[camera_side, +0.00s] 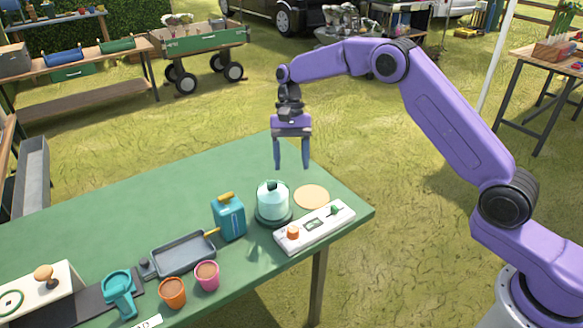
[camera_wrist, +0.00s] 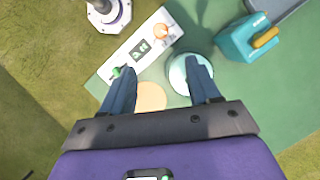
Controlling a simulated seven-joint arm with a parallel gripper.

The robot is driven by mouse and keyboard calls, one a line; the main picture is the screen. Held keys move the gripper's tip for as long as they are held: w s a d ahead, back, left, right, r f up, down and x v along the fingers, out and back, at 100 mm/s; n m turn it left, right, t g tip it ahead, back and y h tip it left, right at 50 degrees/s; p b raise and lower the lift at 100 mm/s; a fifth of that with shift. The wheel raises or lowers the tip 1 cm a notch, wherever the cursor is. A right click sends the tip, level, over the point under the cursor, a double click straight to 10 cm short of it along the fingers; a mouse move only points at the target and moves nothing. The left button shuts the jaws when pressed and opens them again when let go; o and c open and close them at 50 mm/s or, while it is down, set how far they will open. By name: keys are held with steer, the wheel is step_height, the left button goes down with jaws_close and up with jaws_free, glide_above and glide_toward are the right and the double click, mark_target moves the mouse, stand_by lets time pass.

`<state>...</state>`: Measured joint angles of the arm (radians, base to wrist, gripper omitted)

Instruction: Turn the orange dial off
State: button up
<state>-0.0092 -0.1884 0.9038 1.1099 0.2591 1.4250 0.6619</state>
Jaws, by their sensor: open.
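The orange dial (camera_side: 293,233) sits at the left end of a white control panel (camera_side: 322,229) near the table's front right edge. In the wrist view the orange dial (camera_wrist: 161,32) is at the upper end of the panel (camera_wrist: 133,57). A green knob (camera_side: 335,210) is at the panel's other end, with a small dark green display (camera_side: 313,224) between them. My gripper (camera_side: 291,166) is open and empty, well above the table's back right part, apart from the panel. In the wrist view its fingers (camera_wrist: 163,92) point toward the panel and the pale jar.
A pale teal lidded jar (camera_side: 272,200) on a dark base stands behind the panel, next to a tan disc (camera_side: 312,196). The table's back left is clear.

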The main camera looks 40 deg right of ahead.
mark_target(293, 228)
steer(key=s+a+r+n+t+h, duration=0.1)
steer(key=s+a+n+t+h, duration=0.1)
steer(key=s+a+n+t, duration=0.3)
steer(key=shift+m+g, duration=0.3)
steer(key=shift+g, duration=0.3)
steer(key=f, duration=0.5)
steer(key=d+f, duration=0.1)
steer(key=f, duration=0.5)
steer(key=s+f, duration=0.1)
steer(key=f, duration=0.5)
steer(key=shift+s+d, duration=0.1)
steer(key=shift+d, duration=0.05)
steer(key=c, duration=1)
